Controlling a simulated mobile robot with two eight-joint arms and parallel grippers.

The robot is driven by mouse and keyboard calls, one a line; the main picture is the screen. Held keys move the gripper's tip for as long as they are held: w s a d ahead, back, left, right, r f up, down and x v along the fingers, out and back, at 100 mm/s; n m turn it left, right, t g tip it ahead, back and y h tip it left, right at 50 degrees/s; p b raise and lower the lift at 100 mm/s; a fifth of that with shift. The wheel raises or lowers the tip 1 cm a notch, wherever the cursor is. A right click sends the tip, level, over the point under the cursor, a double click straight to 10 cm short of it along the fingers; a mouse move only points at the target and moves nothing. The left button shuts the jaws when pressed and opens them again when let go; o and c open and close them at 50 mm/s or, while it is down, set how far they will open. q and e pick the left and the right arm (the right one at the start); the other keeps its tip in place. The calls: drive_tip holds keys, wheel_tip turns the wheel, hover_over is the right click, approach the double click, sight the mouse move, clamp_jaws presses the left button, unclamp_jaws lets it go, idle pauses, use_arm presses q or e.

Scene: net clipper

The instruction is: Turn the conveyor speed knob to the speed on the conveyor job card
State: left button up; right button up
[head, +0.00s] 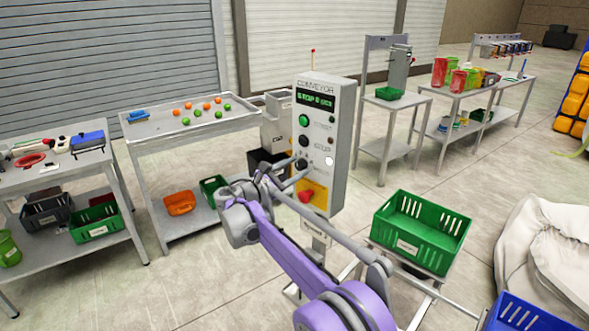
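The grey conveyor control box (344,150) stands upright in the middle of the head view, with a lit display (316,99) that seems to begin with "STOP". A dark knob (301,164) sits on its front, below a green button (304,121) and a black button (304,140). Its pointer and scale are too small to read. My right gripper (282,178) is at the box front, close to the knob and partly hidden by its own wrist. I cannot tell whether its fingers touch the knob. No readable job card shows. My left gripper is out of view.
A red stop button (306,196) on a yellow plate sits just below the knob, close to my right arm. A green crate (421,233) stands to the right of the box. A table (190,125) with orange and green balls is behind left.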

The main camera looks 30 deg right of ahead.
drive_tip(key=shift+o, duration=1)
drive_tip(key=b+v, duration=0.1)
drive_tip(key=v, duration=1)
drive_tip(key=shift+d, duration=0.1)
